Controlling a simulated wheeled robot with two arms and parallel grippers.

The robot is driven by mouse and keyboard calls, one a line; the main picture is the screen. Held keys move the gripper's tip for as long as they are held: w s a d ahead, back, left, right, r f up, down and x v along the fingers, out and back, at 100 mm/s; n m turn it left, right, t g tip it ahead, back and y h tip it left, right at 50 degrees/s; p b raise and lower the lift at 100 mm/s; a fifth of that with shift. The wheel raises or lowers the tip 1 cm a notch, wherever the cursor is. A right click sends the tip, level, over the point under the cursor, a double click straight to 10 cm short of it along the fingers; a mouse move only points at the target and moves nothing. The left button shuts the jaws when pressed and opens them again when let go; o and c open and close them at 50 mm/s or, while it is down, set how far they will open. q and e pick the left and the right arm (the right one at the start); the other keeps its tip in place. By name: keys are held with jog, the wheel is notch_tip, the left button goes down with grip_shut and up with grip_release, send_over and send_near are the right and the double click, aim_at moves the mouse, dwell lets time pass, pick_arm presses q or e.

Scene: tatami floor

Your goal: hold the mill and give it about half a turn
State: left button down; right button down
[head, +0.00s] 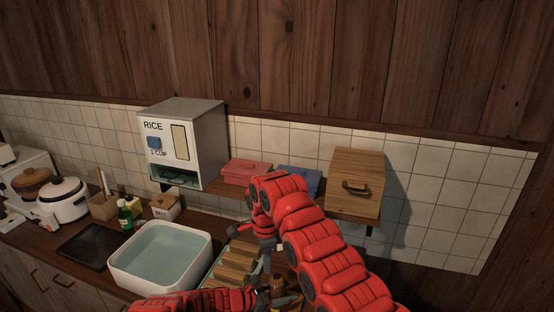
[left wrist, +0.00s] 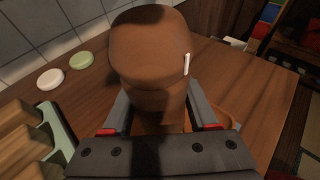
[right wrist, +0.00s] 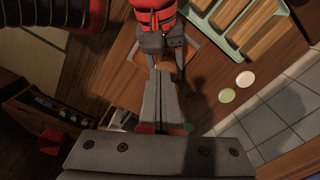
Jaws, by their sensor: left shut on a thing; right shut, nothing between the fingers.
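The mill (left wrist: 148,48) is a brown, rounded wooden body with a small white mark on its right side. It fills the middle of the left wrist view, and a small part of it (head: 278,284) shows low in the head view. My left gripper (left wrist: 160,112) is shut around the mill's narrower part, one finger on each side. The mill's base is mostly hidden behind the gripper. My right gripper (right wrist: 166,98) is shut and empty, apart from the mill. In the head view my right gripper (head: 268,246) is above the left one, partly hidden by its red arm.
A green-edged tray with wooden blocks (head: 236,264) lies beside the mill. A white basin of water (head: 160,258) stands left of it. A rice dispenser (head: 184,145), red box (head: 246,172) and wooden drawer box (head: 355,184) are behind. Two small discs (left wrist: 66,69) lie near the wall.

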aim_at(273, 280)
notch_tip(273, 280, down, 6)
jog(key=shift+d, duration=0.15)
dwell(1.0)
jog(key=shift+w+d, duration=0.45)
jog(key=shift+d, duration=0.15)
dwell(0.5)
jog(key=shift+s+a, duration=0.15)
notch_tip(273, 280, up, 6)
jog(key=shift+s+a, duration=0.15)
jog(key=shift+a, duration=0.25)
jog(key=shift+r, duration=0.1)
